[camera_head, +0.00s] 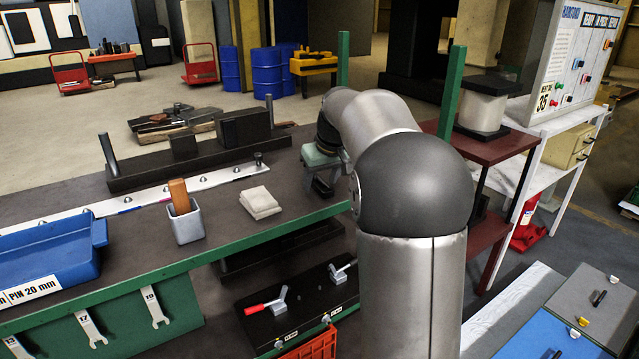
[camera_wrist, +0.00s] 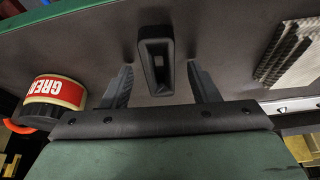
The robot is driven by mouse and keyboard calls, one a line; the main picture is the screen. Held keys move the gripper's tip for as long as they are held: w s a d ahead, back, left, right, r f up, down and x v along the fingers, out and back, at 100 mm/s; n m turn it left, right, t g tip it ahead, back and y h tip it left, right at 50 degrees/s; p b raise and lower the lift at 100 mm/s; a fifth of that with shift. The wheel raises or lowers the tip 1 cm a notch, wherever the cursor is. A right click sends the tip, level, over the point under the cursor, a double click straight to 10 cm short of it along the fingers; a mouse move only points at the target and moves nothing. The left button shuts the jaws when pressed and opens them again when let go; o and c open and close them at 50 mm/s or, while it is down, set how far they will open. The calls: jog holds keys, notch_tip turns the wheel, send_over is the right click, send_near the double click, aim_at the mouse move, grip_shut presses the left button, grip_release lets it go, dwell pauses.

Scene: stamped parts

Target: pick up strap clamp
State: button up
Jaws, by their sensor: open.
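In the wrist view, a dark, hollow, box-like part with a squared opening (camera_wrist: 153,66), which looks like the strap clamp, rests on the dark bench top. My gripper (camera_wrist: 160,72) is open, with one finger on each side of this part and visible gaps between; I see no contact. In the head view my gripper (camera_head: 322,184) is low over the right end of the bench, by its front edge. The clamp cannot be made out there, hidden behind my gripper and arm.
A grease tin (camera_wrist: 52,93) stands left of my gripper in the wrist view, a ribbed pale stack (camera_wrist: 296,52) to the right. On the bench (camera_head: 225,236) are folded cloths (camera_head: 260,202), a grey cup (camera_head: 186,224), a blue tray (camera_head: 50,254) and a dark fixture (camera_head: 150,174) behind.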

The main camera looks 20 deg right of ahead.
grip_shut()
jog(key=shift+r, duration=0.1)
